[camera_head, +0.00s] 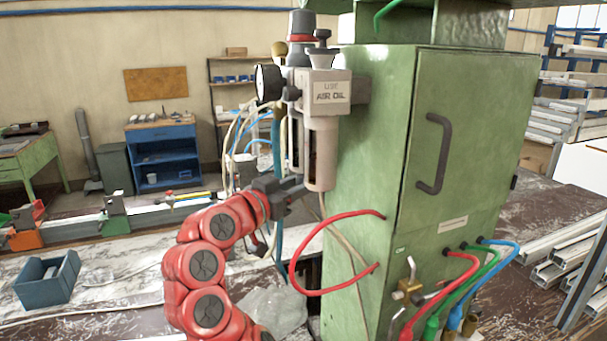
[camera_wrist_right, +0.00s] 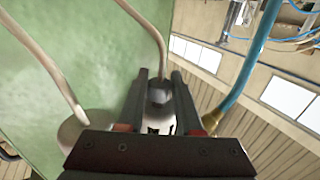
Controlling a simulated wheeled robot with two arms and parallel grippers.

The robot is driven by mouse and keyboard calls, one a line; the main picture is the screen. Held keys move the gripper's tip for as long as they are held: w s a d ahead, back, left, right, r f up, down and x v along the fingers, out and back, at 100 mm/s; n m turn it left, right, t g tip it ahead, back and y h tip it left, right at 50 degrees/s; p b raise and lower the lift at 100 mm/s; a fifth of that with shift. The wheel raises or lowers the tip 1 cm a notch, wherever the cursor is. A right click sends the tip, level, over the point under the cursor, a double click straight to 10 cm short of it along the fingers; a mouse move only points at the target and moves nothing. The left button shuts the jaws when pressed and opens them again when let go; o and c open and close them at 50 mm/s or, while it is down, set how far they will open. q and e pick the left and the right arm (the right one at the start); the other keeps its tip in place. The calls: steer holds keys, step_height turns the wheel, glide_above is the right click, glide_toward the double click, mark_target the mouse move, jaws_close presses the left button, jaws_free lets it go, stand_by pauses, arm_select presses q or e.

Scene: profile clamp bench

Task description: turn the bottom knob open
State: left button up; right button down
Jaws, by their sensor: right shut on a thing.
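An air unit (camera_head: 322,88) labelled "AIR OIL" is fixed to the side of the green cabinet (camera_head: 372,120), with a pale bowl (camera_head: 321,155) hanging below it. My right gripper (camera_head: 296,186) is at the lower end of the unit, just left of this bowl. In the right wrist view my right gripper (camera_wrist_right: 159,78) is shut on a small dark knob (camera_wrist_right: 158,94), with one finger on each side. The fingers hide part of the knob, and the head view does not show it clearly. My left gripper is not in view.
A red hose (camera_head: 292,262) loops from the cabinet near my right arm. In the wrist view a blue hose (camera_wrist_right: 243,80) passes right of the fingers and a pale tube (camera_wrist_right: 150,30) runs beyond them. A blue bin (camera_head: 48,280) sits on the bench at left.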

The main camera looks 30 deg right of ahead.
steer(key=m+g+p, duration=0.1)
steer(key=g+p, duration=0.1)
steer(key=m+g+p, duration=0.1)
steer(key=g+p, duration=0.1)
steer(key=m+g+p, duration=0.2)
steer(key=shift+r+g+h, duration=0.3)
steer(key=shift+r, duration=0.05)
steer(key=shift+f+m+g, duration=0.1)
steer(key=shift+m+g, duration=0.4)
steer(key=shift+g, duration=0.1)
steer(key=shift+f+m+g+p, duration=0.15)
steer(key=shift+m+g+p, duration=0.15)
steer(key=shift+m+g, duration=0.35)
steer(key=shift+m+g+y, duration=0.45)
steer(key=shift+g+y, duration=0.05)
steer(key=shift+g, duration=0.55)
steer(key=shift+f+m+g, duration=0.2)
steer(key=shift+m+g, duration=0.1)
steer(key=shift+g, duration=0.1)
steer(key=c, duration=0.6)
jaws_free()
